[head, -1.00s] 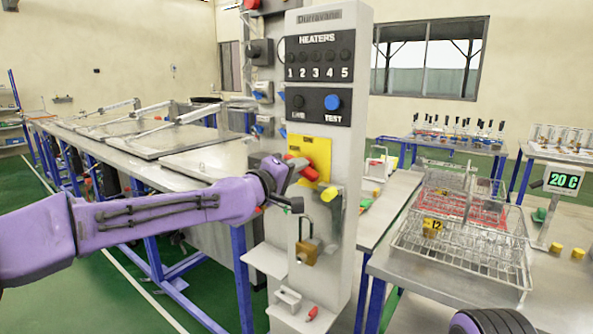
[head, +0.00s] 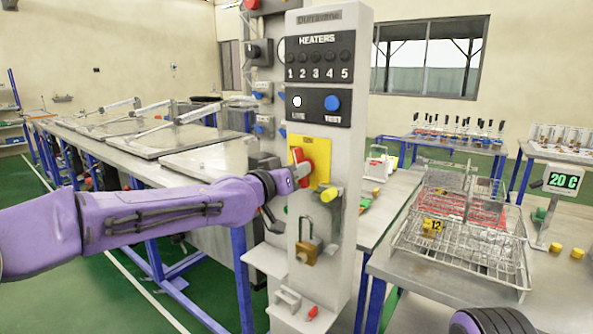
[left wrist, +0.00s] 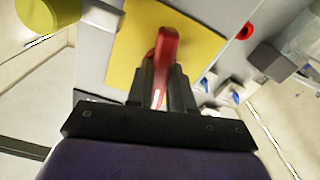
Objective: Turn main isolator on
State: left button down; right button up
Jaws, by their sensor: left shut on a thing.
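The main isolator is a red handle (head: 298,156) on a yellow plate (head: 322,176) on the front of the grey control column (head: 330,222). The handle now stands near upright, slightly tilted. My left gripper (head: 299,172) is shut on the lower part of the handle. In the left wrist view the red handle (left wrist: 167,45) rises from between the dark fingers (left wrist: 162,88), over the yellow plate (left wrist: 130,40). The lamp (head: 297,102) above the plate is lit white. My right gripper is not in view.
A yellow knob (head: 330,193) sticks out just below the plate. A brass padlock (head: 308,251) hangs lower on the column. A blue test button (head: 332,103) sits above. A steel table (head: 390,264) with wire racks stands at the right.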

pick_arm(q)
jog(key=shift+f+m, duration=0.1)
jog(key=shift+m, duration=1.5)
jog(key=c, duration=1)
grip_release()
jog(key=b+v, duration=0.3)
jog(key=v, duration=0.7)
jog(key=shift+s+a, duration=0.15)
jog(key=shift+s, duration=0.1)
